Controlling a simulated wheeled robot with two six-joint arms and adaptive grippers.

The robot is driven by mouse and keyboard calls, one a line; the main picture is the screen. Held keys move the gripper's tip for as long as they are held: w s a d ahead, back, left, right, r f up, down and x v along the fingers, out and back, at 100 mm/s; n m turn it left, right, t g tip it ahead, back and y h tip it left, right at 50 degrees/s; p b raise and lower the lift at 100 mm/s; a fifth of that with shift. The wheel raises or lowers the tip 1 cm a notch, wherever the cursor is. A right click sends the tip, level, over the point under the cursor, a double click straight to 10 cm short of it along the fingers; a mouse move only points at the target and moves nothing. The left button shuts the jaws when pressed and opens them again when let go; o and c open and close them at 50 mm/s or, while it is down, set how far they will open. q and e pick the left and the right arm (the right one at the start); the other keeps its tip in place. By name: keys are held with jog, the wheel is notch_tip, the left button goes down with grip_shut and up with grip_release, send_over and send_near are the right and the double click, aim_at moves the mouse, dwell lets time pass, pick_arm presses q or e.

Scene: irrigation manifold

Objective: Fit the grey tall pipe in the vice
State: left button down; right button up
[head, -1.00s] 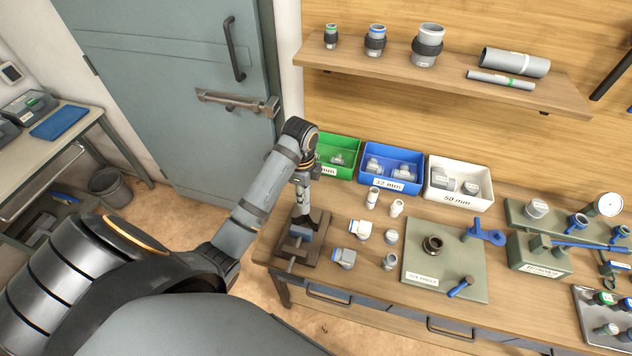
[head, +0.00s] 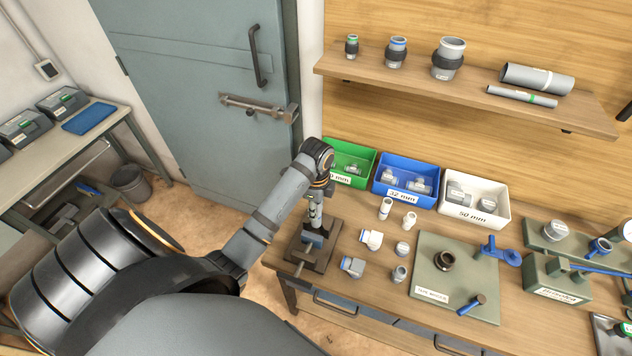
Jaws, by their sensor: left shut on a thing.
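My left gripper (head: 315,208) points down over the vice (head: 311,246), which stands at the left end of the workbench. It is shut on a slim grey piece that I take as the grey tall pipe (head: 314,222). The pipe is mostly hidden by the fingers, and its lower end is at the vice jaws. I cannot tell how deep it sits between them. My right gripper is out of view.
Green (head: 349,162), blue (head: 405,181) and white (head: 467,192) bins line the back of the workbench. Several loose grey and white fittings (head: 371,239) stand right of the vice. A green board (head: 455,290) lies further right. A shelf (head: 480,85) hangs above.

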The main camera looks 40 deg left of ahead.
pick_arm(q)
jog(key=shift+a+f, duration=0.2)
jog(key=shift+f, duration=0.05)
jog(key=shift+d+f, duration=0.15)
jog(key=shift+f, duration=0.2)
dwell(1.3)
jog(key=shift+f+b, duration=0.3)
jog(key=shift+f, duration=0.6)
jog(key=shift+f+p, duration=0.2)
jog(key=shift+p, duration=0.15)
jog(key=shift+f, duration=0.8)
dwell(1.0)
jog(key=shift+f, duration=0.45)
jog(key=shift+f+b, duration=0.3)
jog(key=shift+f, duration=0.5)
dwell(0.6)
